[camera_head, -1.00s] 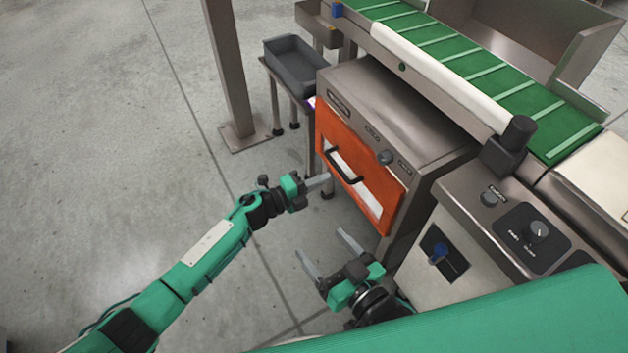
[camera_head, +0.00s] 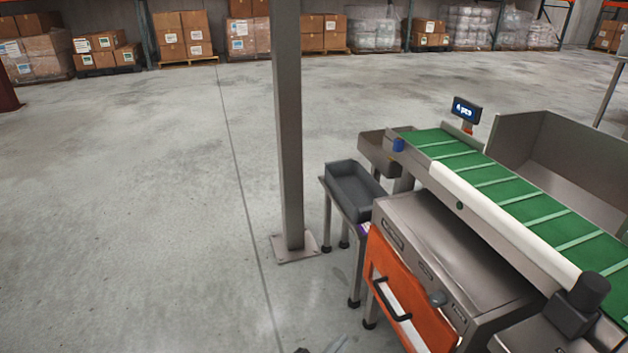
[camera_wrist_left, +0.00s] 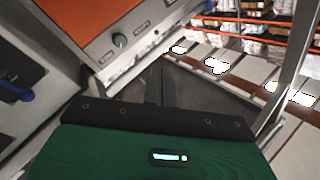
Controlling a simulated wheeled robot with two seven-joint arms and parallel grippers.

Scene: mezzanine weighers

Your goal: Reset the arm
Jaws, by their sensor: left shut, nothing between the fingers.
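Only a small part of my left gripper (camera_head: 336,346) shows at the bottom edge of the head view. Its grey fingertip is just left of the orange-fronted cabinet, over the floor. The rest of that arm is out of the frame. In the left wrist view, the green and black wrist housing fills the lower part, with dark shapes beyond it that are hard to read. The gripper is shut and empty. My right gripper is not in view.
The cabinet's orange door (camera_head: 411,318) has a black handle. A green conveyor (camera_head: 492,182) runs above it. A dark grey tray (camera_head: 353,199) sits on a small stand beside a metal post (camera_head: 289,140). Open floor lies left; boxes on pallets (camera_head: 183,37) stand far back.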

